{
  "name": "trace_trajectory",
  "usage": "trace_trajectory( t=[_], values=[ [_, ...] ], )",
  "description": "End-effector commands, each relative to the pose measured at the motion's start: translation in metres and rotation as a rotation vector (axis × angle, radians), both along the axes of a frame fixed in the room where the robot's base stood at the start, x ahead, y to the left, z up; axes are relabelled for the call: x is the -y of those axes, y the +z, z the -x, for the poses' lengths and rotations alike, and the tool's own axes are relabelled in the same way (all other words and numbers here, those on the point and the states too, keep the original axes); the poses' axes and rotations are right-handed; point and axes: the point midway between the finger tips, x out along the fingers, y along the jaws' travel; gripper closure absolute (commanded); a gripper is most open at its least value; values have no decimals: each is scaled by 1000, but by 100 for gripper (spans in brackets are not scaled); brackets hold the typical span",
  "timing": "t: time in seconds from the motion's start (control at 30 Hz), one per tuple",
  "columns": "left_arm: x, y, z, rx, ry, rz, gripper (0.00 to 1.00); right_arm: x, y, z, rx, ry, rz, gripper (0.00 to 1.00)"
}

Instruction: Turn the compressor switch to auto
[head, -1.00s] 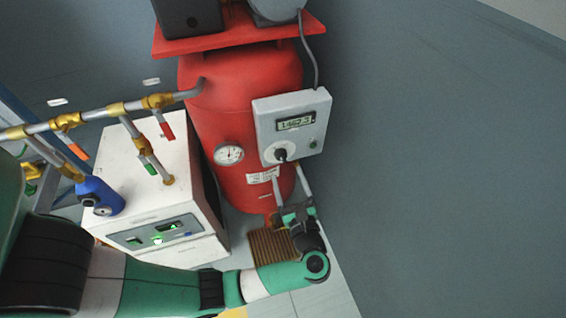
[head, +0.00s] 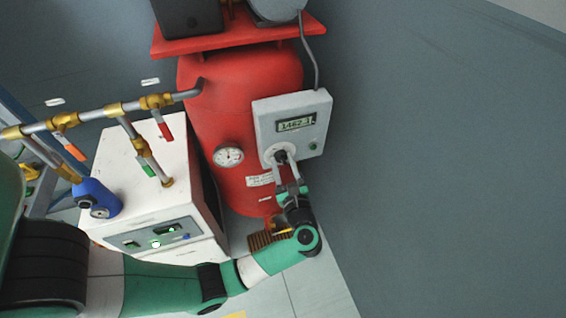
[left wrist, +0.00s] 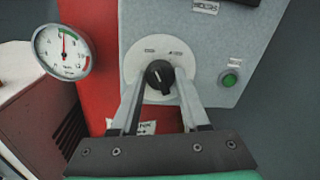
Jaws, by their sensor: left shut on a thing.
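The compressor switch is a black rotary knob (left wrist: 158,76) on a round white plate (left wrist: 135,65), low on the grey control box (head: 266,117). In the head view the knob (head: 281,156) shows just above the fingertips. My left gripper (head: 285,163) reaches up from below. In the left wrist view its fingers (left wrist: 160,86) stand on either side of the knob and are shut on it. The knob's white pointer mark is tilted a little off upright. The plate's small labels are too blurred to read. My right gripper is not in view.
The box has a display (head: 296,124) and a green button (left wrist: 230,79). The red tank (head: 235,120) stands behind, with a pressure gauge (head: 229,155) left of the box. A white unit (head: 150,200) and pipes with valves stand further left. Right of the box is open room before the wall.

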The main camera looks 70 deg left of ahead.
Motion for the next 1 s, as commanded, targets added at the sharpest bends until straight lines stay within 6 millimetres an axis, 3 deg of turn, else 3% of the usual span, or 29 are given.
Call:
trace_trajectory(
  t=[0.07, 0.53, 1.0],
  values=[
    [0, 0, 0, 0, -1, 0, 100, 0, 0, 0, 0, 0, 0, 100],
    [0, 2, 0, -76, -1, -6, 100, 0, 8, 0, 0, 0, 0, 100],
    [0, 5, -1, -450, 0, -35, 100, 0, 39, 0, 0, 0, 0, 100]
  ],
)
